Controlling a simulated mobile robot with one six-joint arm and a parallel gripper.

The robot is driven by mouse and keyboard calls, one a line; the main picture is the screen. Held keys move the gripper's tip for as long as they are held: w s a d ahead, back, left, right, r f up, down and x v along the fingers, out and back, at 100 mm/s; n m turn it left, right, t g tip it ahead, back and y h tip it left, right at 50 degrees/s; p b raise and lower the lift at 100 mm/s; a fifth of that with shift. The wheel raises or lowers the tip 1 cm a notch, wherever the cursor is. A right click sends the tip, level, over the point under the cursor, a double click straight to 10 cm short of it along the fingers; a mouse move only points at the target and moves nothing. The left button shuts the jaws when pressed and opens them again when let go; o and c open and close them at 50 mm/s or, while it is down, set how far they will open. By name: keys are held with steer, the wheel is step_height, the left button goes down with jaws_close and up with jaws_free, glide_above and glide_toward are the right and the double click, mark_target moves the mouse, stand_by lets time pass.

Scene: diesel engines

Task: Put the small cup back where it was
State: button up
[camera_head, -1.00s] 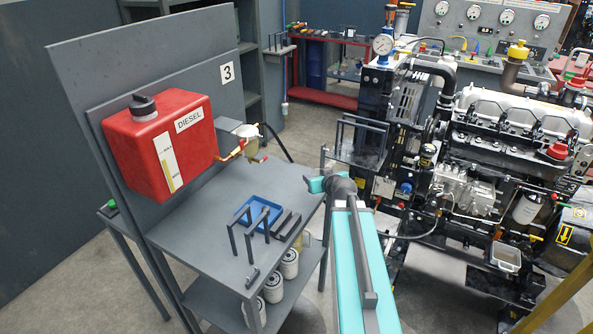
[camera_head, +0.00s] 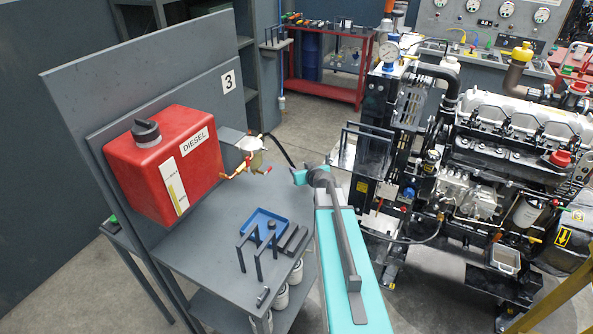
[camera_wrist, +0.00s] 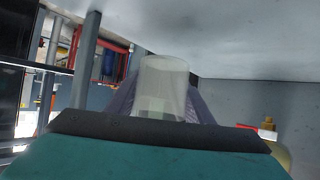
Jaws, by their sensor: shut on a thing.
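The small cup (camera_wrist: 163,85) is a clear, slightly frosted vessel in the wrist view. It stands between the two dark fingers of my gripper (camera_wrist: 162,108), which are shut on it. In the head view my teal arm reaches up to the right edge of the grey bench, and the gripper and cup cannot be made out. A filter fitting (camera_head: 250,147) with red and brass taps hangs beside the red diesel tank (camera_head: 165,165). A red and yellow fitting (camera_wrist: 267,130) shows at the lower right of the wrist view.
The grey bench (camera_head: 215,270) carries a blue tray (camera_head: 263,222) and dark upright brackets (camera_head: 250,258). White canisters (camera_head: 281,296) stand on its lower shelf. The engine stand (camera_head: 375,150) is close on the right. A pale surface (camera_wrist: 245,40) spans the top of the wrist view.

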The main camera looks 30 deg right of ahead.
steer(key=shift+w, duration=0.1)
steer(key=shift+w+r+p, duration=0.1)
steer(key=shift+w+p, duration=0.4)
steer(key=shift+w, duration=0.05)
step_height(320, 180, down, 3)
steer(key=shift+r+b, duration=0.1)
steer(key=shift+b, duration=0.45)
steer(key=shift+s+f, duration=0.1)
steer(key=shift+f, duration=0.2)
steer(key=shift+a+f, duration=0.1)
steer(key=shift+f, duration=0.1)
steer(key=shift+f+b, duration=0.2)
steer(key=shift+b, duration=0.1)
steer(key=o, duration=1.2)
steer(key=shift+r+p, duration=0.25)
steer(key=shift+p, duration=0.05)
